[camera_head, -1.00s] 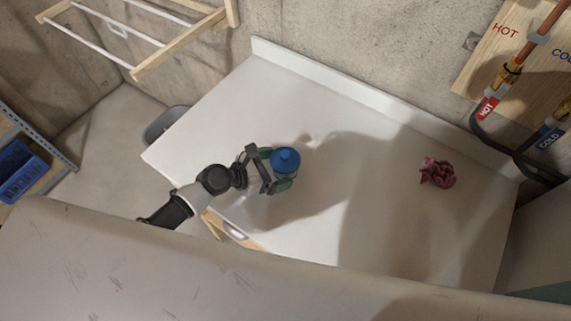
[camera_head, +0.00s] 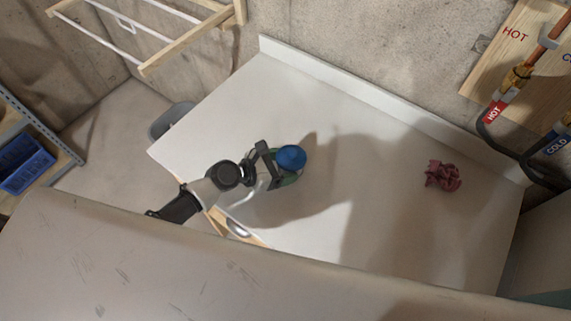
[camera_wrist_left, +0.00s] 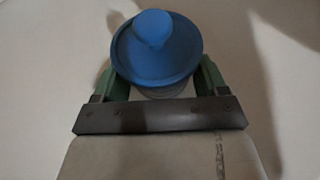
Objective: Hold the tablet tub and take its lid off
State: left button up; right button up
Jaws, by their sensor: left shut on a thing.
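The tablet tub stands on the white worktop, mostly hidden below its lid; a pale strip of the tub (camera_wrist_left: 168,90) shows in the left wrist view. Its blue lid (camera_head: 291,157) with a raised knob is on top, and it also fills the upper middle of the left wrist view (camera_wrist_left: 155,50). My left gripper (camera_head: 284,168) comes in from the left and is shut on the tub, with a green finger on either side just below the lid. My right gripper is not in view.
A crumpled dark pink cloth (camera_head: 443,176) lies at the right of the white worktop (camera_head: 400,230). Hot and cold pipes (camera_head: 513,82) are at the upper right. A wooden rack (camera_head: 190,40) is at the upper left, and a blue crate (camera_head: 27,166) at the far left.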

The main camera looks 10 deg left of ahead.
aim_at(289, 167)
pick_arm(q)
jog(key=shift+r+p, duration=0.45)
jog(key=shift+r, duration=1)
jog(key=r, duration=0.1)
jog(key=s+d, duration=0.1)
jog(key=d+r+p, duration=0.1)
jog(key=shift+s+r, duration=0.25)
jog(key=shift+r, duration=0.1)
jog(key=s+d+r+p, duration=0.1)
jog(key=s+d+r, duration=0.4)
jog(key=d, duration=0.2)
jog(key=shift+s+r, duration=0.15)
jog(key=shift+s, duration=0.15)
jog(key=shift+d, duration=0.1)
jog(key=o, duration=0.4)
jog(key=c, duration=0.7)
jog(key=shift+c, duration=0.2)
